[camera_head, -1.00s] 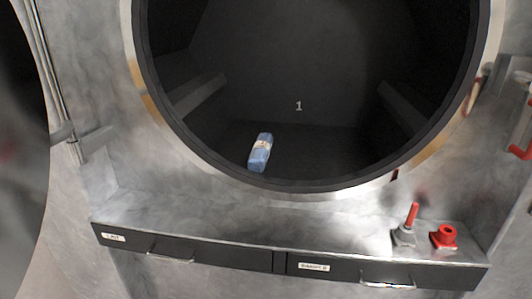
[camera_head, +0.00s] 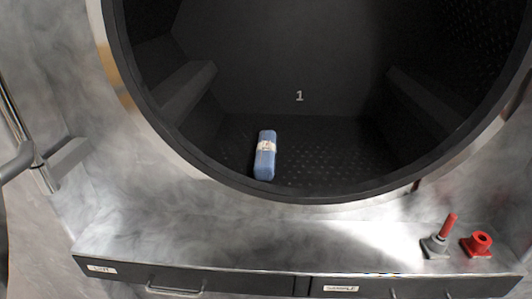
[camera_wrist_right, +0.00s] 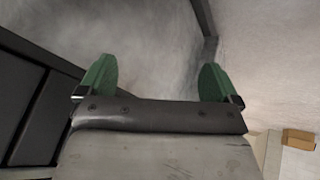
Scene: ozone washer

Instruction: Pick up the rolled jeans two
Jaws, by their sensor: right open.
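One blue rolled bundle with a pale band (camera_head: 265,164), which looks like rolled jeans, lies inside the dark washer drum (camera_head: 330,125), on its floor left of the middle. I cannot tell whether it is the one called two. My right gripper (camera_wrist_right: 157,80) shows in the right wrist view with its two green fingers wide apart and nothing between them. The bundle is not in that view. Neither gripper shows in the head view, so my left gripper is not seen.
A metal ledge (camera_head: 240,244) runs below the round drum opening, with drawers (camera_head: 215,277) under it. A grey fitting with a red handle (camera_head: 439,240) and a red fitting (camera_head: 479,244) stand at its right end. In the right wrist view a brown box (camera_wrist_right: 299,139) sits at the right.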

